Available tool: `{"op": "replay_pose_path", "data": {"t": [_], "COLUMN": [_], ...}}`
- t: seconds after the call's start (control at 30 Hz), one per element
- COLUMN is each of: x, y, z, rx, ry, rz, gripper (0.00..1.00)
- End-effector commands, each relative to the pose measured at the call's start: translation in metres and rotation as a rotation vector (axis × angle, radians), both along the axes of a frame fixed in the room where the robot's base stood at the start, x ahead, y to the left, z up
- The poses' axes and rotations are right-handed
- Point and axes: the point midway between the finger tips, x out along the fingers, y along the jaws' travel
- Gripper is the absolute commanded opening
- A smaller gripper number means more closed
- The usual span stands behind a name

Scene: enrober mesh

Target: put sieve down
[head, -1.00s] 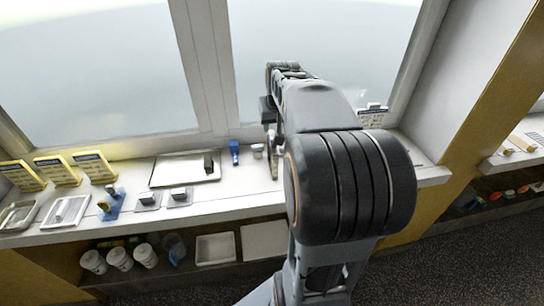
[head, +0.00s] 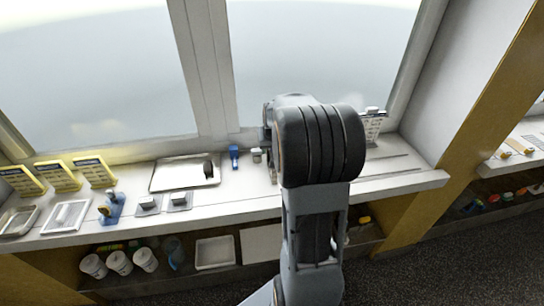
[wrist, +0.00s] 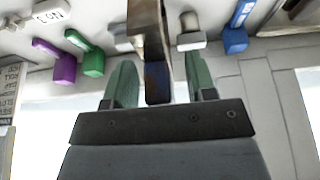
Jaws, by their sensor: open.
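In the wrist view my gripper (wrist: 160,80) is open, with its two green fingers apart. Between them is a dark blue handle end (wrist: 157,88) that joins a brownish, edge-on rim (wrist: 148,28); this looks like the sieve. I see a gap on each side of the handle, and no clear contact with either finger. In the head view only a sliver of what may be the sieve (head: 272,168) shows beside my arm, over the counter (head: 235,200). The rest of it and my gripper are hidden behind my arm there.
A blue item (head: 234,157) and a small grey item (head: 256,155) stand just left of my arm. A metal tray (head: 160,183) lies further left. Yellow signs (head: 97,172) stand at the far left. A purple tag (wrist: 65,68) and a green one (wrist: 93,62) show in the wrist view.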

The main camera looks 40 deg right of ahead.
Motion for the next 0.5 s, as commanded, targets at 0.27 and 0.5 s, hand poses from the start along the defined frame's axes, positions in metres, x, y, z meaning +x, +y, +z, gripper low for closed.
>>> {"op": "replay_pose_path", "data": {"t": [0.27, 0.5], "x": [0.0021, 0.0019], "y": [-0.0008, -0.0008], "z": [-0.0058, -0.0055], "rx": [0.000, 0.000], "ry": [0.000, 0.000], "rz": [0.000, 0.000], "gripper": [0.51, 0.35]}}
